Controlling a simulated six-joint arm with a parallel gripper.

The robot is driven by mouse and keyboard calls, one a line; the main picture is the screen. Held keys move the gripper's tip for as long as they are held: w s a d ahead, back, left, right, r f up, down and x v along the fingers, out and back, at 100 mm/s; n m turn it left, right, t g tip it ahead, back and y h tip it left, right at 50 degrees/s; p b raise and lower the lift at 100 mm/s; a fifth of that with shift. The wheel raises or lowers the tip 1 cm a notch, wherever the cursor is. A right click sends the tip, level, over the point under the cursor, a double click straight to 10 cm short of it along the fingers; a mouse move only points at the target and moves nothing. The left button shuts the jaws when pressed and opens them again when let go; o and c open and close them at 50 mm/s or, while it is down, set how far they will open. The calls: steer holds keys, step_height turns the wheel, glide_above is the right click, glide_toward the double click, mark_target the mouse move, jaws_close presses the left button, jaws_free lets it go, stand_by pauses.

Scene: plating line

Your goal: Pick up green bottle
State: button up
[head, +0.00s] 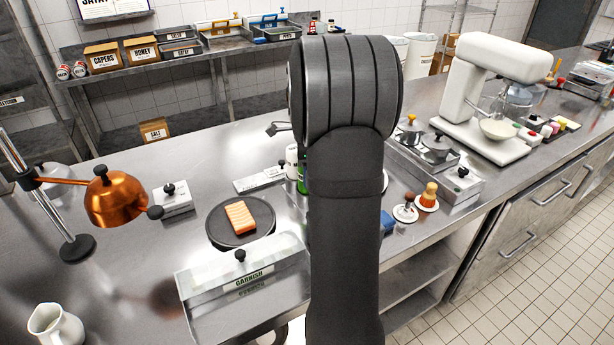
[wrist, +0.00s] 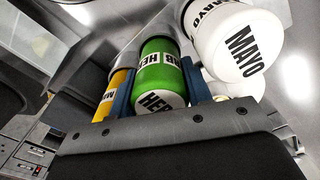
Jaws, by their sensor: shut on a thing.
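In the wrist view it sits between the two blue fingers of my gripper (wrist: 160,84), which is shut on it. A sliver of the green bottle (head: 302,180) shows in the head view at the left edge of my arm. My arm hides the rest of it and the gripper there. Grey metal meets the bottle's far end in the wrist view. I cannot tell whether it is lifted.
A white MAYO bottle (wrist: 235,42) is close on the right of the gripper, and a yellow bottle (wrist: 112,92) is close on the left. A dark round plate (head: 216,232) with an orange fillet and a GARNISH container (head: 215,285) stand left of my arm.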

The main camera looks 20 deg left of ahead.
steer(key=r, duration=0.9)
steer(key=shift+s+a+r, duration=0.2)
steer(key=shift+a, duration=0.1)
steer(key=s+a+f+n, duration=0.3)
steer(key=s+a, duration=0.4)
steer(key=s, duration=0.2)
steer(key=s+a+f+n, duration=0.2)
steer(key=s+a+f, duration=0.1)
steer(key=s+a, duration=0.5)
steer(key=s, duration=0.2)
steer(key=shift+s+n, duration=0.3)
steer(key=shift+n, duration=0.1)
steer(key=shift+c, duration=0.5)
steer(key=c, duration=0.5)
